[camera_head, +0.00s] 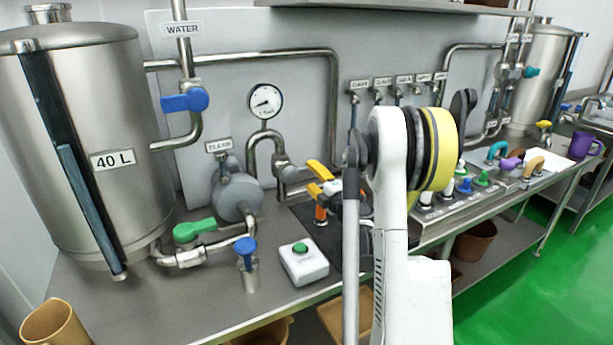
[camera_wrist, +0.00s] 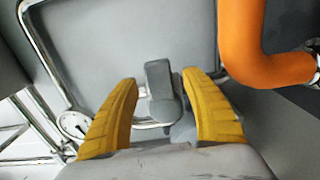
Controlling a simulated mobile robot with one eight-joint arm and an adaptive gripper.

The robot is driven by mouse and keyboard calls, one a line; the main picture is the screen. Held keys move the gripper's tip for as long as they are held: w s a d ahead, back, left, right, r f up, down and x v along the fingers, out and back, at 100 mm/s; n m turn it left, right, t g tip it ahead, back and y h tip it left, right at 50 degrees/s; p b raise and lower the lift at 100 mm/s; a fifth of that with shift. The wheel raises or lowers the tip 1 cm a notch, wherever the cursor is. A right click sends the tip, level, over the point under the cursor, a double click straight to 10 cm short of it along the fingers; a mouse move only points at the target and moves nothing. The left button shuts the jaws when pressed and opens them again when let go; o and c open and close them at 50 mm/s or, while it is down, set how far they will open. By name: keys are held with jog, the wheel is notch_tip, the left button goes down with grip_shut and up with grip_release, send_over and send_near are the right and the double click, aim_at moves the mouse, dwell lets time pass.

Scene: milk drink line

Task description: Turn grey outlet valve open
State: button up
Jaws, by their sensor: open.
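A grey valve handle (camera_wrist: 158,85) shows in the wrist view, in front of a grey panel, with a rounded grey body below it. My gripper (camera_wrist: 160,78) is open, its two yellow fingers on either side of the handle with gaps between. In the head view my gripper (camera_head: 316,178) is at the back of the bench, close to a grey valve part (camera_head: 283,164) on the bent steel pipe right of the pump. My arm partly hides this area, and the handle's exact angle is hard to tell there.
A 40 L steel tank (camera_head: 85,140) stands at the left. A blue valve handle (camera_head: 185,100), a green valve handle (camera_head: 195,230), a gauge (camera_head: 265,100) and a grey pump (camera_head: 238,196) are nearby. A curved orange thing (camera_wrist: 262,45) is close on the right in the wrist view.

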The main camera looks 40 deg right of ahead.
aim_at(309, 173)
jog(key=shift+x, duration=1.55)
jog(key=shift+r, duration=0.1)
grip_shut()
